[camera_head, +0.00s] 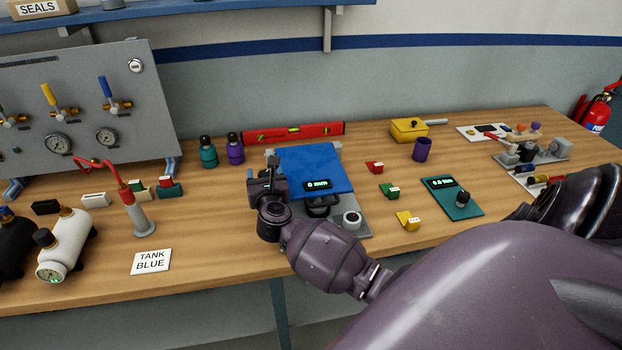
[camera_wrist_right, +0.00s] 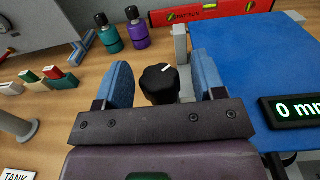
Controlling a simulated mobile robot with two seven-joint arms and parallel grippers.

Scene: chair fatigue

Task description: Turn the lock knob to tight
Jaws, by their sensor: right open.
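The black lock knob (camera_wrist_right: 160,84) has a white pointer line that points up and to the right in the right wrist view. It sits at the left side of a test stand with a blue plate (camera_head: 312,160), which also shows in the wrist view (camera_wrist_right: 250,50). My right gripper (camera_head: 267,178) is open, with its blue fingers on either side of the knob in the wrist view (camera_wrist_right: 160,65). Gaps show between the knob and both fingers. No tight marking is legible. My left gripper is out of view.
A small display (camera_head: 317,184) on the stand reads 0 mm. Teal and purple bottles (camera_head: 235,149) and a red level (camera_head: 293,132) stand behind. A TANK BLUE card (camera_head: 151,261) lies to the left.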

